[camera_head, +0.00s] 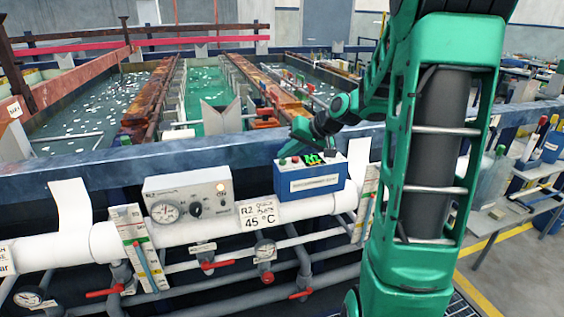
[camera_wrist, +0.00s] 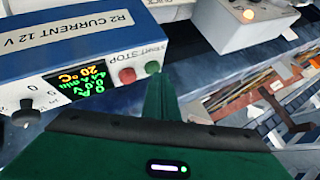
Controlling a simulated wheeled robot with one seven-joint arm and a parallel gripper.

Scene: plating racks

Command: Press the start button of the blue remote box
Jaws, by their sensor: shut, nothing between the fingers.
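The blue remote box (camera_head: 281,187) stands on the white pipe in the head view, with a white label on its front. In the wrist view the box (camera_wrist: 60,62) shows a lit display (camera_wrist: 80,78), a red button (camera_wrist: 127,76) and a green button (camera_wrist: 152,68) under small start/stop lettering. My gripper (camera_wrist: 155,88) is shut and empty, its green fingertips right beside the green button; I cannot tell whether they touch it. In the head view my gripper (camera_head: 297,145) comes down over the top of the box, and its tips are small there.
A grey gauge box (camera_head: 190,197) with a dial and a lit lamp stands left of the blue box. A 45 °C sign (camera_head: 258,214) hangs between them. The tank rim (camera_head: 150,151) runs behind. Pipes with red valve handles (camera_head: 215,266) lie below.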

